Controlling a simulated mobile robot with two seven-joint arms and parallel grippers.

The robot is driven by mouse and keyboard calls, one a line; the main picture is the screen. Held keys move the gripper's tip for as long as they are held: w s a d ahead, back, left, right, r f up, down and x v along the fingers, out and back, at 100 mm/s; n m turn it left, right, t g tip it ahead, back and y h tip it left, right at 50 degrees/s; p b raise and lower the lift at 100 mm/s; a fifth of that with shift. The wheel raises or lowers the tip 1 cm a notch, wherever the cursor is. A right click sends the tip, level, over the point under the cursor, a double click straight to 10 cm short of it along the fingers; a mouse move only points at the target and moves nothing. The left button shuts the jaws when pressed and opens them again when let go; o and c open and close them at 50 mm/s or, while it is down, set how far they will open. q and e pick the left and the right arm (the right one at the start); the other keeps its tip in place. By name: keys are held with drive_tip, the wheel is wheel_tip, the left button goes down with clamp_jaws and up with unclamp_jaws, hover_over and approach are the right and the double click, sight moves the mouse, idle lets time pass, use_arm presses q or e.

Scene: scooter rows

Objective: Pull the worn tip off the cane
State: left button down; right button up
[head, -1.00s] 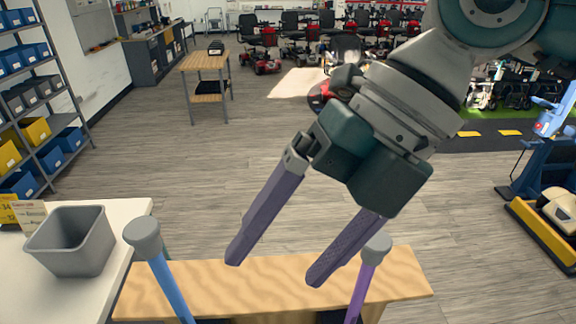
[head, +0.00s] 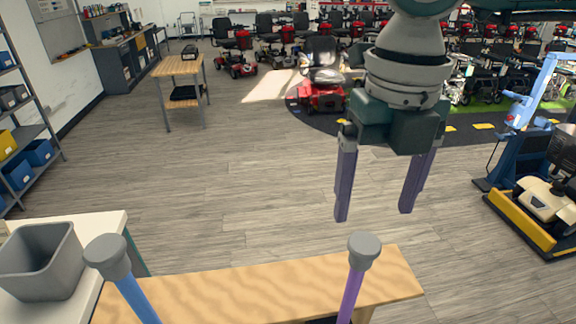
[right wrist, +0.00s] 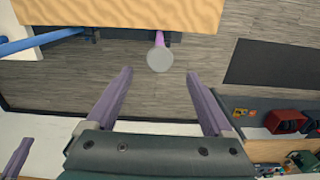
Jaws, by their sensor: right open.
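Two canes stand tip-up at the wooden bench in the head view. The blue cane (head: 138,300) at left has a grey rubber tip (head: 107,256). The purple cane (head: 350,293) at right has a grey rubber tip (head: 364,248). I cannot tell from the surfaces which tip is worn. My right gripper (head: 375,213) is open and empty, its fingers pointing down above the purple cane's tip without touching it. In the right wrist view this tip (right wrist: 159,58) lies ahead, roughly midway between the spread fingers. My left gripper is not identifiable in view.
The wooden bench (head: 240,291) crosses the front. A grey open bin (head: 45,262) stands on a white table (head: 98,238) at left. A yellow-and-blue stand (head: 520,222) is at right. The floor behind the bench is clear; scooters (head: 320,85) stand farther back.

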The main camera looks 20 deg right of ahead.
sight(365, 242)
wheel_tip(365, 242, down, 9)
drive_tip(key=b, duration=0.7)
idle(1.0)
clamp_jaws()
idle(0.7)
drive_tip(key=shift+r, duration=0.15)
drive_tip(key=shift+r, duration=0.1)
